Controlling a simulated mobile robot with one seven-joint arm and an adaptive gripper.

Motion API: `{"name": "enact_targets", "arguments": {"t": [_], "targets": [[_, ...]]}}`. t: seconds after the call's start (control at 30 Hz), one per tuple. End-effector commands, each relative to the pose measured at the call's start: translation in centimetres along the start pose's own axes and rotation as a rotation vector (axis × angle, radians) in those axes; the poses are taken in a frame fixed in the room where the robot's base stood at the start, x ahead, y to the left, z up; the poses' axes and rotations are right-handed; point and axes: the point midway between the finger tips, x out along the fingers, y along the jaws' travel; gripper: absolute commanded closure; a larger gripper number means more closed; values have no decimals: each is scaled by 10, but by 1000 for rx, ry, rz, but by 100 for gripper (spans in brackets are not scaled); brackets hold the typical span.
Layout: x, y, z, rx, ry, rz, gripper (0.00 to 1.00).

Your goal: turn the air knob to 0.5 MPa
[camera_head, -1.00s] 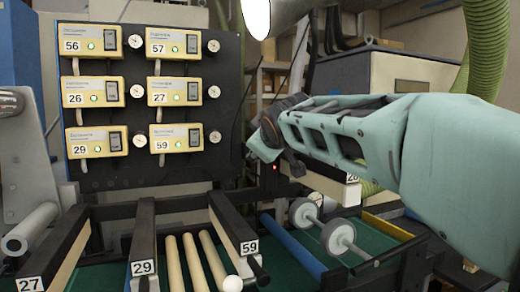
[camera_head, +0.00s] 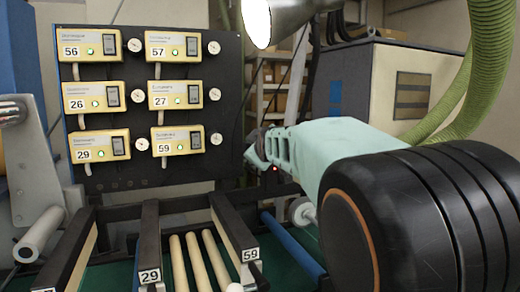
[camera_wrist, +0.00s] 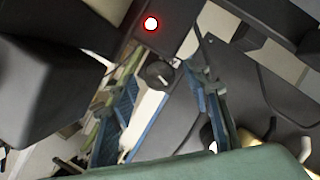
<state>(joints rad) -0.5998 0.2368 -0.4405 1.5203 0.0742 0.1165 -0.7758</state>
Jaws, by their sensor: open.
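A small dark round knob (camera_wrist: 158,73) with a pale mark on its face shows in the wrist view, below a lit red lamp (camera_wrist: 151,23). I take it to be the air knob; its scale and setting are too small to read. My gripper (camera_wrist: 164,88) is open, with blue-lined fingers on either side of the knob in the picture. I cannot tell whether they touch it. In the head view my gripper (camera_head: 257,151) is small and partly hidden by my arm, beside the black panel's lower right. The knob cannot be made out there.
A black panel (camera_head: 143,172) carries yellow numbered units (camera_head: 181,140) with small round gauges. Dark numbered arms (camera_head: 149,240) and pale rollers (camera_head: 195,262) lie below. A metal lamp (camera_head: 290,15) hangs above. A green hose (camera_head: 487,60) hangs at the right.

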Motion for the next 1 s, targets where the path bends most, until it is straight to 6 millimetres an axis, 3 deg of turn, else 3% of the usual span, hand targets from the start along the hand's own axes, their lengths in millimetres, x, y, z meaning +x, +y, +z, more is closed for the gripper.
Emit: {"name": "enact_targets", "arguments": {"t": [0.47, 0.83, 1.0], "targets": [[9, 0, 1, 1, 0, 0, 56], [8, 0, 1, 1, 0, 0, 96], [9, 1, 2, 14, -1, -4, 97]]}}
